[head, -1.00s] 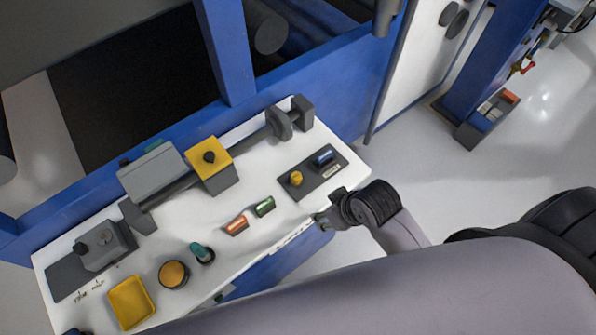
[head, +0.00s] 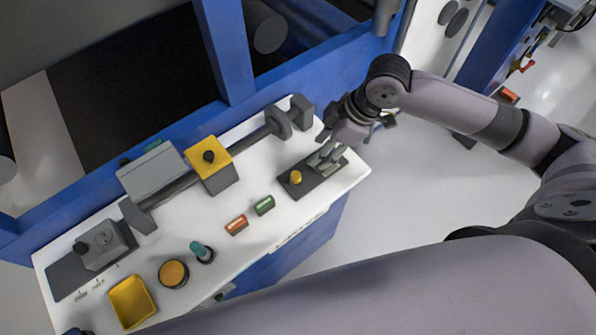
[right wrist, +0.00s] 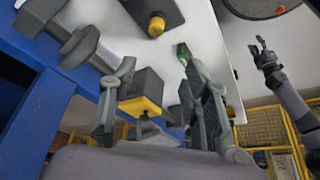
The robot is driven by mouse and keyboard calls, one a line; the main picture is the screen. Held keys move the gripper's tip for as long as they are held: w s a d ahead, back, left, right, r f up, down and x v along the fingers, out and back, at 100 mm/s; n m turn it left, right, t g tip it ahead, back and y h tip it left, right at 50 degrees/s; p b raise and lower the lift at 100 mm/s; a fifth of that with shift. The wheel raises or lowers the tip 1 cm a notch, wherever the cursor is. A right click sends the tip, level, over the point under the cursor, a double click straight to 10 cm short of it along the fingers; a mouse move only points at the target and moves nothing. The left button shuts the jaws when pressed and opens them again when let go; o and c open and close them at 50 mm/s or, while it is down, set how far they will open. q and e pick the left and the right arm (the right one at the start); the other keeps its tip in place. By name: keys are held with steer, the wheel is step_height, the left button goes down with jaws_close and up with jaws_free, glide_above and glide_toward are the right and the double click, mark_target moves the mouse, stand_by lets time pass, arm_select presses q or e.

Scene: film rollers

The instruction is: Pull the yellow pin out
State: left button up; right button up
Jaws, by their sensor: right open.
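The yellow pin (head: 296,177) stands upright in a dark plate (head: 318,187) at the right end of the white table. In the right wrist view the pin (right wrist: 157,25) shows near the top, outside my right fingers.
A yellow-topped block (head: 209,158) and a grey flange (head: 279,121) sit on the shaft behind. A yellow tray (head: 132,302) is at the near left. Blue machine framing (head: 228,60) rises behind the table.

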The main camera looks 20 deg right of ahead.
mark_target(297, 175)
steer(key=x, duration=0.5)
steer(key=p+x, duration=0.1)
steer(key=x, duration=0.4)
steer(key=d+p+x, duration=0.1)
steer(key=x, duration=0.5)
steer(key=shift+w+d+f, duration=0.1)
steer(key=shift+w+f, duration=0.05)
steer(key=shift+w, duration=0.1)
jaws_close()
stand_by(0.3)
